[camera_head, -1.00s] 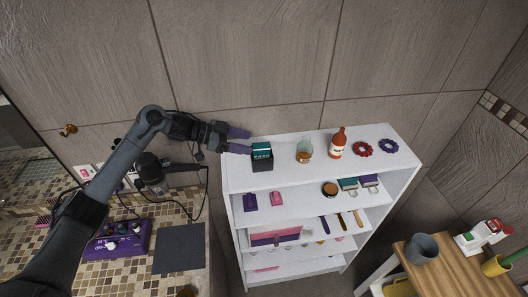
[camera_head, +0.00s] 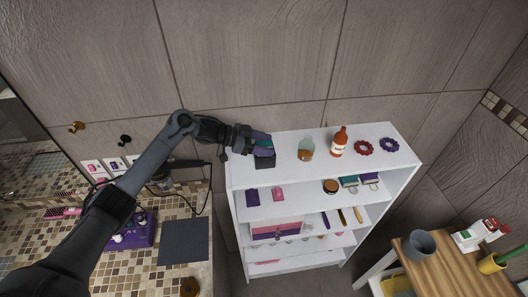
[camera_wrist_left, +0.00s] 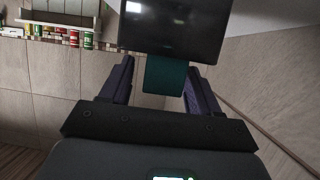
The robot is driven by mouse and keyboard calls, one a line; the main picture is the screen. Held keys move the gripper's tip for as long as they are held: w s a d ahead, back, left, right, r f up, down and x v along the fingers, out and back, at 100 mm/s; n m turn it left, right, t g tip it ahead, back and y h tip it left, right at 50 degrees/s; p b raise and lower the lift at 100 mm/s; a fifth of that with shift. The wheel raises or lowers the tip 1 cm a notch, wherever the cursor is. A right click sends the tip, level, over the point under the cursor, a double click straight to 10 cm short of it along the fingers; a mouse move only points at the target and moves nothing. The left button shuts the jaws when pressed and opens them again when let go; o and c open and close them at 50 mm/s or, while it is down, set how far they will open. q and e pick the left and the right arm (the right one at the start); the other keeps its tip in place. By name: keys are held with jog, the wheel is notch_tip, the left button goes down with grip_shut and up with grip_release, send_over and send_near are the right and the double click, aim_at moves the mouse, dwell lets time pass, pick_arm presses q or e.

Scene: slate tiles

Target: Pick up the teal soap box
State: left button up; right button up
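The teal soap box (camera_head: 265,152) stands at the left end of the top shelf, partly hidden by my left gripper (camera_head: 262,143). In the left wrist view the teal box (camera_wrist_left: 166,76) shows between the two purple fingers of my left gripper (camera_wrist_left: 160,80). The fingers are apart, one on each side of the box, with a visible gap at the left finger. Whether the right finger touches it I cannot tell. A black square piece (camera_head: 265,162) shows just in front of the teal part. My right gripper is not in view.
On the white shelf unit (camera_head: 235,172), a glass bottle (camera_head: 306,150), an orange bottle (camera_head: 339,143) and two scrunchies, red (camera_head: 363,147) and purple (camera_head: 389,145), stand right of the box. The tiled wall is behind. A wooden table (camera_head: 450,262) is at the lower right.

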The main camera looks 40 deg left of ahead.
pick_arm(q)
jog(key=c, duration=1)
